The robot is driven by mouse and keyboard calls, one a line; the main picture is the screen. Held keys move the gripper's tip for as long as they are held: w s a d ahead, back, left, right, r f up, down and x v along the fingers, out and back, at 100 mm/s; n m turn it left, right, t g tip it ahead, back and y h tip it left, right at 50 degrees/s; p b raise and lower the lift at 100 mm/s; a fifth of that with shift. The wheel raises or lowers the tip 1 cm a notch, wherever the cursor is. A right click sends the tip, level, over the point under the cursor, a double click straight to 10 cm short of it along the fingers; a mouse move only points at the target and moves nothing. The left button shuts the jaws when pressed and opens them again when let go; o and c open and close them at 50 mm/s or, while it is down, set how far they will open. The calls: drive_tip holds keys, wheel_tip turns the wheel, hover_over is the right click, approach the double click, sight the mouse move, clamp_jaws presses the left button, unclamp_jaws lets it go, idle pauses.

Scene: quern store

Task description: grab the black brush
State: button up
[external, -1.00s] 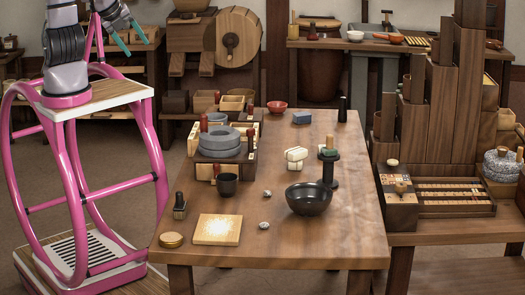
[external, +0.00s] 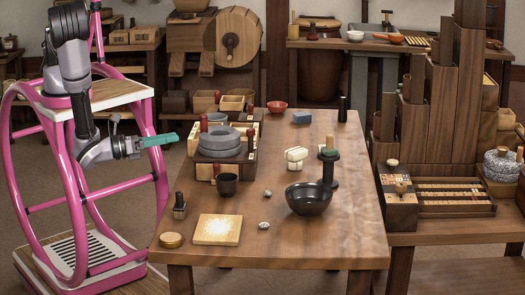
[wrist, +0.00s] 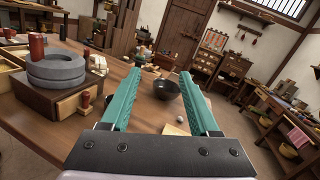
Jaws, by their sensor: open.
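A small dark brush (external: 179,206) with an upright black handle stands near the left edge of the wooden table (external: 290,245); it looks like the black brush. I cannot make it out in the wrist view. My gripper (external: 160,140), with green fingers, is left of the table, above and to the left of the brush in the external view, apart from it. In the wrist view my gripper (wrist: 158,74) is open, with nothing between its fingers.
Close to the brush are a dark cup (external: 227,184), a round wooden tin (external: 171,240) and a pale square board (external: 217,229). The grey stone quern (external: 219,142) stands behind. A black bowl (external: 309,199) and a dark stand (external: 329,172) are farther right.

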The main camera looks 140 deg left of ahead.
sight(180, 204)
drive_tip(key=s+d+f+m+t+h, duration=0.1)
drive_tip(key=d+f+m+t+h, duration=0.2)
drive_tip(key=f, duration=0.5)
drive_tip(key=s+d+f+m+t+h, duration=0.1)
drive_tip(key=s+f+m+t+h, duration=0.2)
drive_tip(key=f+m, duration=0.45)
drive_tip(key=shift+n+h, duration=0.6)
drive_tip(key=shift+n, duration=0.35)
drive_tip(key=x, duration=0.8)
drive_tip(key=f+x, duration=0.1)
drive_tip(key=x, duration=0.3)
drive_tip(key=shift+w+d, duration=0.1)
drive_tip(key=shift+d, duration=0.15)
clamp_jaws()
